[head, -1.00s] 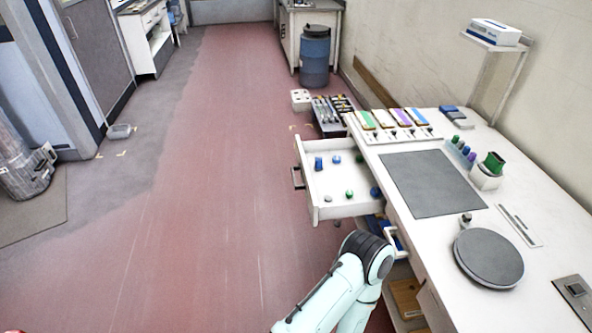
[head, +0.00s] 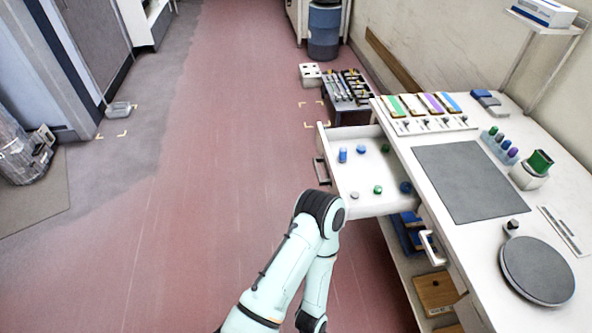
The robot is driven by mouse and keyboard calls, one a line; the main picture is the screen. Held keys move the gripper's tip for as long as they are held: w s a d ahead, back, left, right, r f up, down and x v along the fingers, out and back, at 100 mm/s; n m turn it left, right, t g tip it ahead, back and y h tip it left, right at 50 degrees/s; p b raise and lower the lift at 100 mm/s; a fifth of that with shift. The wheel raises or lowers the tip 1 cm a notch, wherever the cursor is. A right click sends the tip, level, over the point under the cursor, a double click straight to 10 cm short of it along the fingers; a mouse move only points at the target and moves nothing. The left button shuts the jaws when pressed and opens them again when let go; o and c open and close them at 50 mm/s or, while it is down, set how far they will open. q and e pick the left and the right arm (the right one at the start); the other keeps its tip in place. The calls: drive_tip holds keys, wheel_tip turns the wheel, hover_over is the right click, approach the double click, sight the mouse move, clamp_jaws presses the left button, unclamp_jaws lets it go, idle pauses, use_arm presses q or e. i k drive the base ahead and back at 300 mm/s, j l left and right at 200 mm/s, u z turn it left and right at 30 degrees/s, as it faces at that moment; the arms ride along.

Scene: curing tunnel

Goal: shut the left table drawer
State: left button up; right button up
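The left table drawer (head: 372,203) is a white box pulled out from the left side of the white workbench (head: 400,150). Its dark handle (head: 321,172) is on its front panel, facing left toward the aisle. Several small blue, green and grey pieces lie inside it. One pale arm of mine with a dark elbow rises from the bottom of the head view, left of and below the drawer, and bends back down. It appears apart from the drawer. Neither of my grippers shows.
A second drawer handle (head: 432,248) sits nearer on the bench side, above an open shelf holding a wooden box (head: 436,293). A tool rack (head: 345,88) stands beyond the drawer. A blue barrel (head: 323,32) is farther back. The red floor left of the drawer is clear.

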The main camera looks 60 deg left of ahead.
sight(361, 173)
drive_tip(key=u, duration=1.55)
